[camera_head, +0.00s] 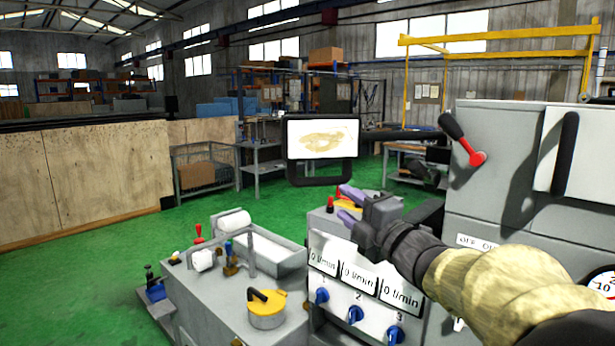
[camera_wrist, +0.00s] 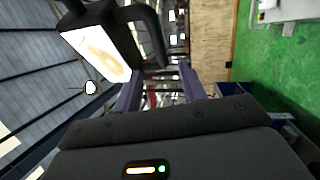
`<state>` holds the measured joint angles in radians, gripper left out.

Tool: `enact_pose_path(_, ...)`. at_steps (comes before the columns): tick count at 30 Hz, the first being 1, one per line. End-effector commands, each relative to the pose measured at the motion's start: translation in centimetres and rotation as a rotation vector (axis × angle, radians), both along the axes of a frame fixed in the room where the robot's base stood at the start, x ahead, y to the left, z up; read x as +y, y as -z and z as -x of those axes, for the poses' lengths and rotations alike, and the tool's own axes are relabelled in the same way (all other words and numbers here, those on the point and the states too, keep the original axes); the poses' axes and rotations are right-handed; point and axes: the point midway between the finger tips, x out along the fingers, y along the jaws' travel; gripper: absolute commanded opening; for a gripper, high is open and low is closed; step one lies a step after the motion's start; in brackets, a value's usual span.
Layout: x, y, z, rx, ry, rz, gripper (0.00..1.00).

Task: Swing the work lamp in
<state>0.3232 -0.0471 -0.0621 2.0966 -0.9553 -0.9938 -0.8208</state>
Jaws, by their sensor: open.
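The work lamp (camera_head: 322,138) is a lit rectangular panel in a black frame. It hangs at the end of a dark horizontal arm (camera_head: 400,135) that runs right toward the grey machine. A black U-shaped handle (camera_head: 320,182) hangs under the panel. My gripper (camera_head: 347,203) is open and empty, with purple fingers, just below and right of the handle. In the wrist view, the lamp panel (camera_wrist: 97,52) is at upper left and its handle (camera_wrist: 156,38) is at upper middle, ahead of the open fingers (camera_wrist: 160,90). I cannot tell the exact gap.
A grey machine housing (camera_head: 500,195) with a red-and-black lever (camera_head: 465,140) stands at right. Below my gripper is a panel with blue knobs (camera_head: 355,314). A grey tank unit (camera_head: 215,300) with a yellow-lidded pot (camera_head: 267,308) stands at lower left. Green floor at left is open.

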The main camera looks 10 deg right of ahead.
Motion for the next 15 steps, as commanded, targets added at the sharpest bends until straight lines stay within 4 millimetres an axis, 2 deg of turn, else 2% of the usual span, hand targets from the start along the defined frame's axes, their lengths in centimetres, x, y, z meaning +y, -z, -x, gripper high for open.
enact_pose_path(15,3.4,-1.9,-8.4,0.003,-0.002,-0.001,0.41)
